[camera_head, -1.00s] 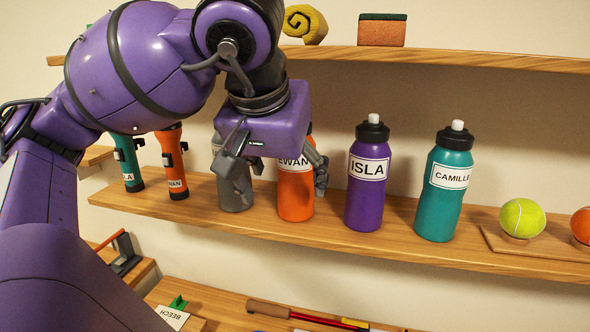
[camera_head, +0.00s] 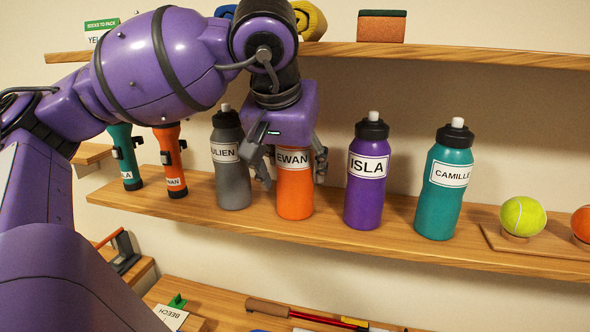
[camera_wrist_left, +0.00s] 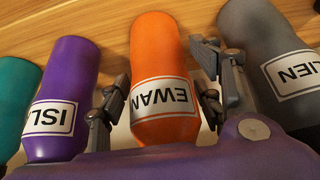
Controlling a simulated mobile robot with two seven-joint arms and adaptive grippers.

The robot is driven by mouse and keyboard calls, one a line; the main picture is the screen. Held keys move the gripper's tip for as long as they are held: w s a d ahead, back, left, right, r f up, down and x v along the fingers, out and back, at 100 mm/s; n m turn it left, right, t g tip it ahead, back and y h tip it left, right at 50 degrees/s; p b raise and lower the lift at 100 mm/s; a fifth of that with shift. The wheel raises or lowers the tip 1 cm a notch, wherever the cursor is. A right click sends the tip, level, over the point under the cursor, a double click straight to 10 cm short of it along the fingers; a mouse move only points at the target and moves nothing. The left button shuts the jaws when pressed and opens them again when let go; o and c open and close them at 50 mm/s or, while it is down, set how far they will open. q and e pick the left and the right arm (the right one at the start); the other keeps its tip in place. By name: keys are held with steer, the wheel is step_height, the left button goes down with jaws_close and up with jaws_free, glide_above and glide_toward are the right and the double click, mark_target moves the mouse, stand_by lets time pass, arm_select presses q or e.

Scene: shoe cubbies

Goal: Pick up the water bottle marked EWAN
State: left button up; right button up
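The orange EWAN bottle (camera_head: 295,195) stands upright on the middle shelf, between the grey bottle and the purple ISLA bottle. Its top is hidden behind my left gripper (camera_head: 292,177). That gripper is open, with one finger on each side of the orange bottle. In the left wrist view the EWAN bottle (camera_wrist_left: 160,60) lies between the gripper's fingers (camera_wrist_left: 163,90), with narrow gaps seeming to remain on both sides. The bottle still rests on the shelf. My right gripper is not in view.
The grey bottle (camera_head: 233,182), its label partly covered, stands close to the left finger. The purple ISLA bottle (camera_head: 366,205) and teal CAMILLE bottle (camera_head: 437,210) stand to the right. Two flashlights (camera_head: 170,160) are at left. An upper shelf (camera_head: 450,55) runs above.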

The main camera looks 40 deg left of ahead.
arm_select(q)
steer(key=c, duration=1.2)
steer(key=shift+c, duration=0.2)
